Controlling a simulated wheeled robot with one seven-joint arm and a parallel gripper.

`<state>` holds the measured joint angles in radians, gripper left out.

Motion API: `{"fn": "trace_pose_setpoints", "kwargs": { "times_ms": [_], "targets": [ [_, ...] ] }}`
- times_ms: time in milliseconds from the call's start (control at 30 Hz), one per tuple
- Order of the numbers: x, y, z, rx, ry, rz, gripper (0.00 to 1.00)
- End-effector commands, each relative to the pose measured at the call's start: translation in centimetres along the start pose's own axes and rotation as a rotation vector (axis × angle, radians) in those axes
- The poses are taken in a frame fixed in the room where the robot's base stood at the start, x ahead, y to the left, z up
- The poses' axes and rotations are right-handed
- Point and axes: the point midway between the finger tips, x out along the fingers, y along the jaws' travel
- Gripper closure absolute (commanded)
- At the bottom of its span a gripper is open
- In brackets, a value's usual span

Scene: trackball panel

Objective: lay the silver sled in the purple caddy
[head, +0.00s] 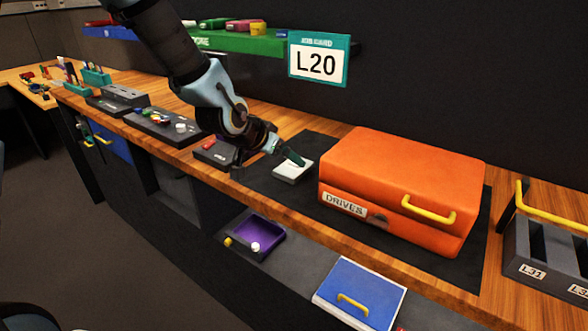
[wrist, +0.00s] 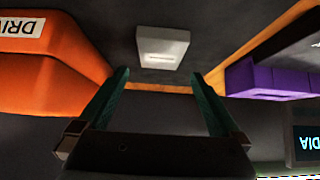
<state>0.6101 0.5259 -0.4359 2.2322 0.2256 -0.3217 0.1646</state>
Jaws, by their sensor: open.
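The silver sled (head: 292,173) is a small pale flat block lying on the black mat, left of the orange case. In the wrist view the sled (wrist: 162,47) lies ahead of the fingertips, between their lines. My gripper (head: 292,158) is over the sled in the head view. Its two green fingers (wrist: 160,74) are spread with nothing between them, apart from the sled. The purple caddy (head: 264,234) sits lower, in front of the bench, with a small white round thing in or at it.
The orange DRIVES case (head: 400,178) with a yellow handle stands close right of the sled. A dark block with a red part (head: 215,152) is left of it. A blue lid (head: 360,292) is at the lower front. Grey slotted racks (head: 545,255) stand far right.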

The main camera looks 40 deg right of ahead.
Motion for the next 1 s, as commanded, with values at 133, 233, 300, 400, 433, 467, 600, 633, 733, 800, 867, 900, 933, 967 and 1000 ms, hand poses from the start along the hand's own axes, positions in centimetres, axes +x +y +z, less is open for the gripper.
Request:
{"fn": "trace_pose_setpoints", "kwargs": {
  "times_ms": [133, 233, 300, 400, 433, 467, 600, 633, 733, 800, 867, 900, 933, 967, 1000],
  "targets": [
    [0.8, 0.0, 0.1, -0.001, -0.003, 0.0, 0.0],
    [1.5, 0.0, 0.1, -0.001, -0.004, 0.001, 0.0],
    [2.3, 0.1, 0.2, -0.001, -0.005, 0.001, 0.0],
    [3.5, 0.1, 0.3, -0.002, -0.004, 0.001, 0.0],
    [3.9, 0.1, 0.4, -0.001, -0.005, 0.001, 0.0],
    [4.3, 0.1, 0.3, 0.0, -0.004, 0.001, 0.0],
    [5.5, 0.0, 0.4, -0.002, -0.003, -0.001, 0.0],
    [5.7, 0.0, 0.4, -0.002, -0.003, -0.001, 0.0],
    [5.9, 0.0, 0.4, -0.001, -0.002, -0.002, 0.0],
    [5.9, 0.0, 0.5, -0.001, -0.002, -0.002, 0.0],
    [5.9, 0.0, 0.5, -0.001, -0.002, -0.002, 0.0],
    [5.9, 0.0, 0.5, -0.001, -0.002, -0.002, 0.0],
    [5.9, 0.0, 0.5, -0.001, -0.002, -0.002, 0.03],
    [5.9, 0.0, 0.5, -0.001, -0.002, -0.002, 0.07],
    [5.9, 0.0, 0.5, -0.001, -0.002, -0.002, 0.11]
  ]
}}
